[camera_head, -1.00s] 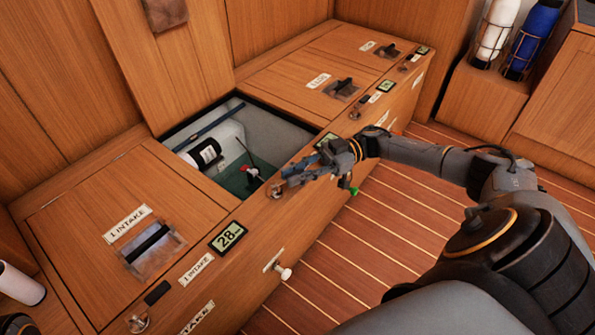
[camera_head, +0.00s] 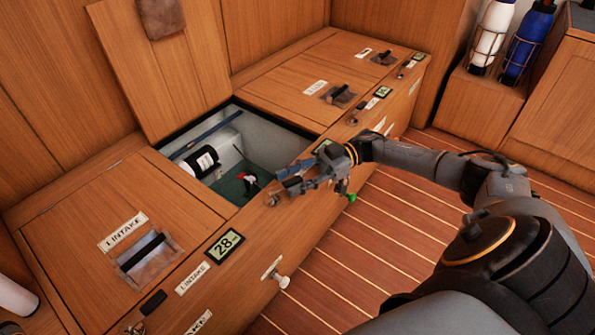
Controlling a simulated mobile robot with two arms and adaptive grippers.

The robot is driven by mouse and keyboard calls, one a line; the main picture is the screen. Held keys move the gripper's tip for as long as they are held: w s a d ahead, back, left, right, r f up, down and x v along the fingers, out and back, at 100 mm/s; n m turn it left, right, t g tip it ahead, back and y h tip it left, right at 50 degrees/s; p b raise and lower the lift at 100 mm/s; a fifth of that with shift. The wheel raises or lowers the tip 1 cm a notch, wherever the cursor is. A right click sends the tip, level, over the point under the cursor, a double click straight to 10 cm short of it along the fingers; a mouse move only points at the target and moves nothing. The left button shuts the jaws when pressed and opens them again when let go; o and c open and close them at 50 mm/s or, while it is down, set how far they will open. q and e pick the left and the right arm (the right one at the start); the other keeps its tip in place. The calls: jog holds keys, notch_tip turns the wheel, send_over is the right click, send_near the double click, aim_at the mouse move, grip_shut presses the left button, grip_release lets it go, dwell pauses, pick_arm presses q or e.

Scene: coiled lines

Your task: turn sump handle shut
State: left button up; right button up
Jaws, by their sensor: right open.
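An open hatch (camera_head: 178,152) in the wooden bench shows a pale-walled well with a dark green bottom. A small handle with red and black parts (camera_head: 250,180) stands inside, near the well's front right. I cannot read a label on it, so I cannot tell if it is the sump handle. My right gripper (camera_head: 284,184) is open, over the bench's front edge just right of the handle, its fingers pointing left. It looks empty and apart from the handle. My arm hides part of the bench front. My left gripper is not in view.
A black-and-white cylinder (camera_head: 203,161) lies in the well. The raised hatch lid (camera_head: 160,75) leans behind it. Closed lids labelled INTAKE (camera_head: 123,230) flank the hatch. A white knob (camera_head: 283,281) sticks out of the bench front. The striped floor (camera_head: 350,270) is clear.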

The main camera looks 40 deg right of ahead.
jog(key=s+d, duration=0.1)
jog(key=d, duration=1.1)
jog(key=shift+s, duration=0.2)
